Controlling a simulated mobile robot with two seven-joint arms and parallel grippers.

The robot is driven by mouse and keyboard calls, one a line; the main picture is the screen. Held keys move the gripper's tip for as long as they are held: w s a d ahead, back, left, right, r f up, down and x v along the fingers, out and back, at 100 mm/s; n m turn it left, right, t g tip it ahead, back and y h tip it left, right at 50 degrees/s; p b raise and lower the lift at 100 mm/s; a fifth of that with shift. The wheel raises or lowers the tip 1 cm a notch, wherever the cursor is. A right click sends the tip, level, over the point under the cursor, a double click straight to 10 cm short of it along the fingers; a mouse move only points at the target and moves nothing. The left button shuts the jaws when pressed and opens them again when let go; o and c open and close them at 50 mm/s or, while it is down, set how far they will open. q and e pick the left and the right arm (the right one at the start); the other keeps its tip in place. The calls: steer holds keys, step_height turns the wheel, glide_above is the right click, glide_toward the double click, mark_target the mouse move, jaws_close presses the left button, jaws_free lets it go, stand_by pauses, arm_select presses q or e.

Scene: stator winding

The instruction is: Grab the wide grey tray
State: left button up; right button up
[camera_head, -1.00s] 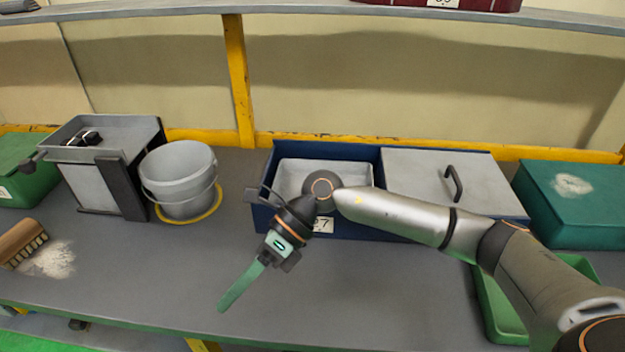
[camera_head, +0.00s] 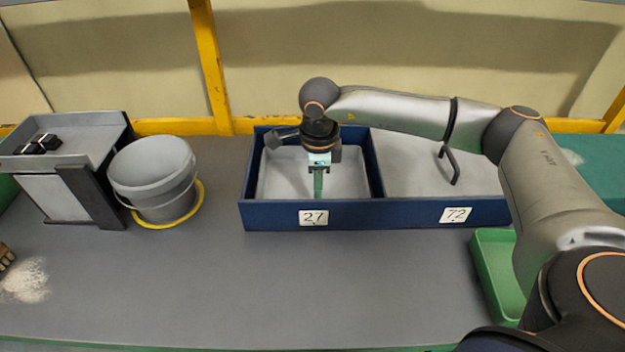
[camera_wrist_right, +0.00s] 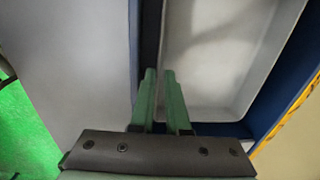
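A wide, shallow, light grey tray (camera_head: 275,172) sits inside the left compartment of the blue box, behind the label 27. My right gripper (camera_head: 318,190) points down over its front part, with green fingers reaching the front rim. In the right wrist view the tray (camera_wrist_right: 215,55) lies beneath and to the right. The two green fingers of my right gripper (camera_wrist_right: 159,76) are a small gap apart, with the tray's front rim lined up between them. The gripper looks open; whether a finger touches the rim cannot be told. My left gripper is not in view.
The blue box (camera_head: 400,214) has a grey lid with a black handle (camera_head: 448,165) over its right compartment. A grey bucket (camera_head: 155,180) and a stand with a grey top (camera_head: 70,140) are on the left. A green tray (camera_head: 492,265) is at right.

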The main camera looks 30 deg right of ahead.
steer(key=f, duration=0.3)
steer(key=f+p, duration=0.1)
steer(key=f, duration=0.1)
steer(key=shift+w+a+f, duration=0.1)
steer(key=shift+w+f, duration=0.15)
steer(key=shift+f, duration=0.1)
jaws_close()
steer(key=shift+w+r, duration=0.1)
steer(key=shift+r, duration=0.05)
stand_by(1.2)
